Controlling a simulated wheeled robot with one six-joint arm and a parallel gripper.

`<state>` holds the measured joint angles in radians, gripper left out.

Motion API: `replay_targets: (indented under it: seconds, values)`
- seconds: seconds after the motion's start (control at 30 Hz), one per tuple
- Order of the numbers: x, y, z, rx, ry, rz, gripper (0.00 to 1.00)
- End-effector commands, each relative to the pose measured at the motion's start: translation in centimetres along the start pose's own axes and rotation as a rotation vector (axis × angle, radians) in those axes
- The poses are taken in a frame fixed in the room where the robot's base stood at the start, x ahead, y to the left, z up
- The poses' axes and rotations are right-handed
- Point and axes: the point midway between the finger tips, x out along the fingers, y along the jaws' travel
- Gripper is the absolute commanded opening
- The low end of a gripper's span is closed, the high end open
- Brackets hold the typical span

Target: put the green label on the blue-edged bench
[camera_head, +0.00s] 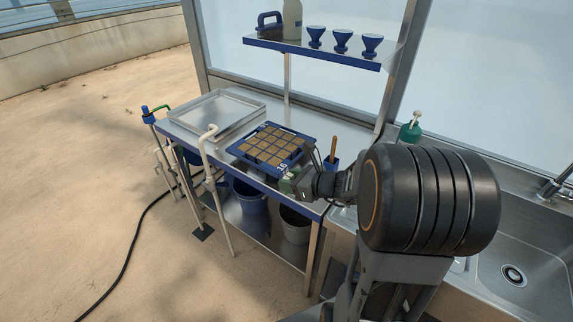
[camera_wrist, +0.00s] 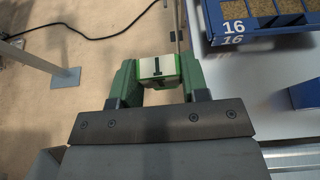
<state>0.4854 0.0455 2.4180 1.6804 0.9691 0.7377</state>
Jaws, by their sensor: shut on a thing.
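The green label (camera_wrist: 157,67) is a small piece with a pale face, a dark mark and green edges. My gripper (camera_wrist: 159,80) is shut on it, one green finger on each side. In the head view my gripper (camera_head: 289,184) is at the front edge of the blue-edged bench (camera_head: 188,134), near the front right corner of the blue tray. In the wrist view the label lies left of the bench top (camera_wrist: 270,68), against the floor. I cannot tell its height over the bench.
A blue tray of brown cells marked 16 (camera_head: 241,152) lies on the bench, also in the wrist view (camera_wrist: 222,41). A steel tray (camera_head: 257,107) lies behind left. A blue cup (camera_head: 331,164) stands right. A shelf (camera_head: 320,55) hangs above. White pipes (camera_head: 221,205) rise in front.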

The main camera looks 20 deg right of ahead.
Motion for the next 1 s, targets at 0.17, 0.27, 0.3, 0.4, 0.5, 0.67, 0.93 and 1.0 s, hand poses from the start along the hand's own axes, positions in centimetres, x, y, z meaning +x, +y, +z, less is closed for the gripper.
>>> replay_targets:
  seconds: [0.17, 0.27, 0.3, 0.4, 0.5, 0.67, 0.93, 1.0]
  values:
    - [-2.6, 0.1, 1.1, 0.005, -0.002, -0.015, 0.19]
    - [-2.9, -0.2, 1.3, 0.01, 0.0, -0.019, 0.19]
    - [-2.8, -0.5, 1.3, 0.013, 0.0, -0.019, 0.19]
    - [-1.8, -2.0, 0.8, 0.016, 0.002, -0.018, 0.19]
    - [-0.3, -4.1, 0.3, 0.017, 0.002, -0.017, 0.19]
    - [2.2, -7.6, -0.5, 0.016, 0.001, -0.018, 0.19]
    - [5.3, -10.5, -3.7, 0.015, -0.001, -0.019, 0.19]
    - [5.8, -10.9, -4.0, 0.013, -0.001, -0.019, 0.19]
